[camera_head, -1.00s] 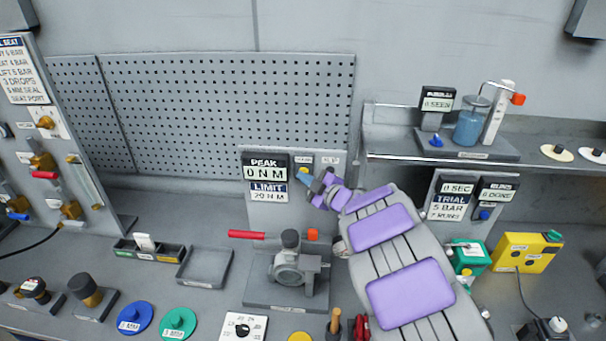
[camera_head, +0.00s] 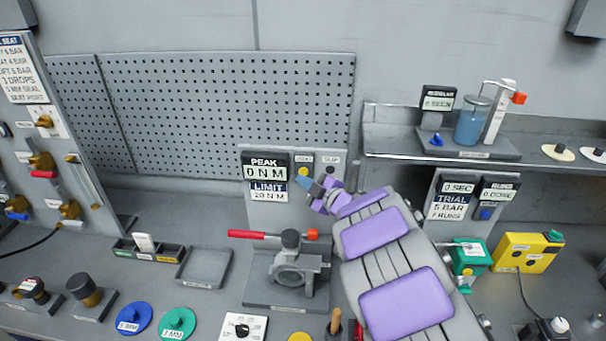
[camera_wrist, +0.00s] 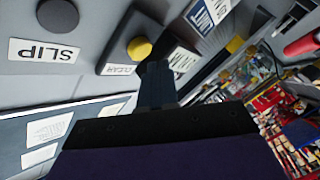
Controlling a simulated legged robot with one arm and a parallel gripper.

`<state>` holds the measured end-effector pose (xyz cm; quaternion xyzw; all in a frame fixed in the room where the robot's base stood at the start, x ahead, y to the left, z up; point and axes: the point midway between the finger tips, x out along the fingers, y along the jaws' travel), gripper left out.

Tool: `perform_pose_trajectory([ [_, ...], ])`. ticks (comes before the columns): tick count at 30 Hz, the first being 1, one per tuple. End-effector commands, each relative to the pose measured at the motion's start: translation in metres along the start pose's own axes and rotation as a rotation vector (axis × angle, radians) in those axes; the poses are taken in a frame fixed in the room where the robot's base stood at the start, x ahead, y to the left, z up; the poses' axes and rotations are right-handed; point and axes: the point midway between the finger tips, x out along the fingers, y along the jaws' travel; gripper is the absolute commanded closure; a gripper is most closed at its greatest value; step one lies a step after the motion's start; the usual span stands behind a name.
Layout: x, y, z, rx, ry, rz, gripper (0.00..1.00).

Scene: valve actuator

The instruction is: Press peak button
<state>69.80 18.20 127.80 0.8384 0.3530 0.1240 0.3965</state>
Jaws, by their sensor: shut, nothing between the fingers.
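The torque panel (camera_head: 266,215) stands at the back of the bench, with a black PEAK display (camera_head: 265,170) reading 0 N M. Right of the display is a round yellow button (camera_head: 304,171), and it also shows in the wrist view (camera_wrist: 139,48) on a dark housing beside a small label that appears to read CLEAR.
A valve fixture (camera_head: 288,275) with a red handle (camera_head: 247,234) stands below the panel. A grey tray (camera_head: 204,268) lies to its left. The shelf (camera_head: 390,145) with a blue beaker (camera_head: 472,125) is to the right. A perforated board (camera_head: 230,110) rises behind.

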Motion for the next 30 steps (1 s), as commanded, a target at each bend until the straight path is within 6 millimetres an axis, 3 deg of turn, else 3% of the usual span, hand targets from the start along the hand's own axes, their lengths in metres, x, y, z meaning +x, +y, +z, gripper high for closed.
perform_pose_trajectory([
  [21,-0.034,-0.025,-0.025,-0.001,0.000,-0.001,1.00],
  [30,-0.035,-0.025,-0.025,0.000,-0.001,0.000,1.00],
])
